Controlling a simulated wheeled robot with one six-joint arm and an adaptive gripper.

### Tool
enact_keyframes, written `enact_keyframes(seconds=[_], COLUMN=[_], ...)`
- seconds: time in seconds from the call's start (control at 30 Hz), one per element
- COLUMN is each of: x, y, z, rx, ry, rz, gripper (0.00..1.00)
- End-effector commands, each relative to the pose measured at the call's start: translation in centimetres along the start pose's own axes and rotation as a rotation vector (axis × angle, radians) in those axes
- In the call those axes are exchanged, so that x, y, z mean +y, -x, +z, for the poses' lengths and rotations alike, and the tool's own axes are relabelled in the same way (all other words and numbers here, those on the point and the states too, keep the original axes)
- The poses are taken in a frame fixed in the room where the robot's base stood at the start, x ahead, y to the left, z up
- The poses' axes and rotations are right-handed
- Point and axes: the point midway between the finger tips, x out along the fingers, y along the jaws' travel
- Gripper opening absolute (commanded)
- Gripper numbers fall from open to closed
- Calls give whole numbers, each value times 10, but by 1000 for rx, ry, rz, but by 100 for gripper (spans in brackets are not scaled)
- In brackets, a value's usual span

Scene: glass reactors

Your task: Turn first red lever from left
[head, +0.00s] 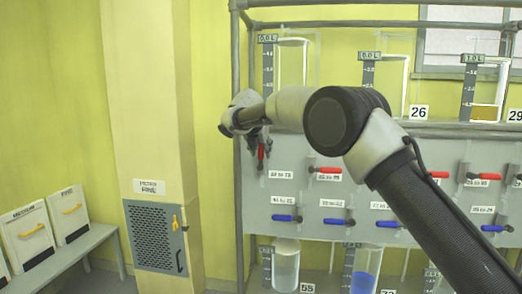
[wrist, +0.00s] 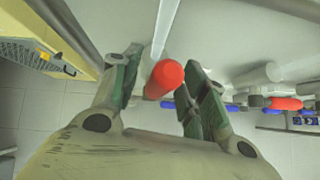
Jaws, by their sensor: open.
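The first red lever from the left (head: 261,152) is on the grey panel, below the left glass reactor, and points down in the head view. In the wrist view the red lever (wrist: 164,80) shows between the two fingers, its rounded end toward the camera. My gripper (wrist: 165,74) is open, with one green-padded finger on each side of the lever. I cannot tell whether either finger touches it. In the head view my gripper (head: 255,133) is at the panel's upper left, partly covering the lever's mount.
More red levers (head: 326,170) lie sideways to the right, with a row of blue levers (head: 287,218) below. A grey frame post (head: 237,150) stands just left of my gripper. Glass reactors (head: 292,62) stand above. A vented box (head: 155,235) is on the pillar at left.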

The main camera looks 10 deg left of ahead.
Motion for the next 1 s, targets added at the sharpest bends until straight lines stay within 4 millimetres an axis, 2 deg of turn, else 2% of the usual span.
enact_keyframes(seconds=[0.17,0.4,0.6,0.73,1.0], x=[0,1,1,1,1], y=[24,78,109,118,119], z=[1,0,0,0,0], rx=[-1,-2,-1,-1,0], ry=[0,1,0,0,0], rz=[2,4,2,2,1], gripper=[43,43,43,43,43])
